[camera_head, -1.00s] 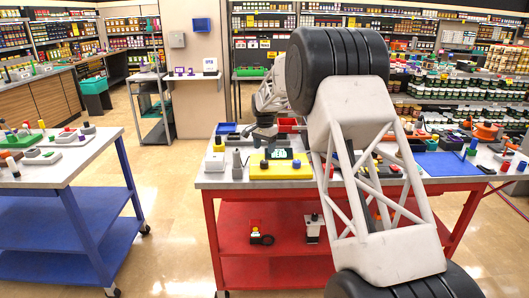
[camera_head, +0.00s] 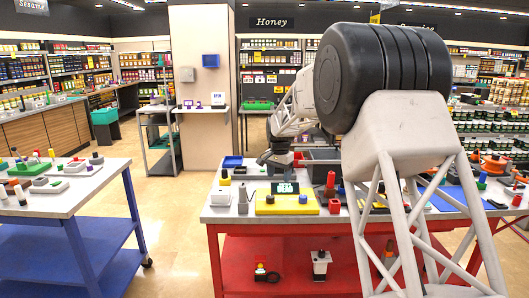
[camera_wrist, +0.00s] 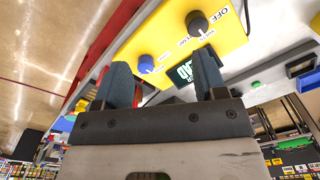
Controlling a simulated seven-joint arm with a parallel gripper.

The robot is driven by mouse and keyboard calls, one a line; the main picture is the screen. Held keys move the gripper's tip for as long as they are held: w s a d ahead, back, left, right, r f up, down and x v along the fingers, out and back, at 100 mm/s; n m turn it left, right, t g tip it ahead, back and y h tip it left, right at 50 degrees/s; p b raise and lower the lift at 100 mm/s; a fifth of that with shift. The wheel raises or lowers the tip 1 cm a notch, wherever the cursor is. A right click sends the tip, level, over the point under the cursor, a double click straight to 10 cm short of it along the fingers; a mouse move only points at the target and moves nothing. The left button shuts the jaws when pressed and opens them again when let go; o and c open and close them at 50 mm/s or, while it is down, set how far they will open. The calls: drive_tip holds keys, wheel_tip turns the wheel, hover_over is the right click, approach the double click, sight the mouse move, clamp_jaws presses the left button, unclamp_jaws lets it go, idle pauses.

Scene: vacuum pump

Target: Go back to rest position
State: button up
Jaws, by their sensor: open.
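My gripper (camera_head: 277,162) is open and empty above the red workbench, near the back edge of a yellow control panel (camera_head: 268,208). In the wrist view its two dark fingers (camera_wrist: 162,72) are spread apart with nothing held between them. The yellow panel (camera_wrist: 150,32) lies beyond the fingertips there, with a black knob (camera_wrist: 197,22), a blue knob (camera_wrist: 146,63) and a small green-lettered display (camera_wrist: 186,72). The fingers seem clear of the knobs. My arm covers the middle right of the bench in the head view.
A blue workbench (camera_head: 110,175) stands at left with loose parts. Open floor (camera_head: 180,215) lies between them.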

drive_tip(key=s+d+r+n, duration=0.1)
drive_tip(key=s+d+r, duration=0.25)
drive_tip(key=s, duration=0.65)
drive_tip(key=s+d+r+n+t, duration=0.15)
drive_tip(key=s+r, duration=0.25)
drive_tip(key=s, duration=0.6)
drive_tip(key=s+d+r+n, duration=0.1)
drive_tip(key=s+d+r, duration=0.3)
drive_tip(key=s, duration=0.7)
drive_tip(key=s+d+f+n, duration=0.1)
drive_tip(key=s+d+f, duration=0.1)
drive_tip(key=s, duration=1.3)
drive_tip(key=s+d+f+n, duration=0.2)
drive_tip(key=s+f, duration=0.3)
drive_tip(key=s, duration=1.1)
drive_tip(key=shift+t, duration=0.35)
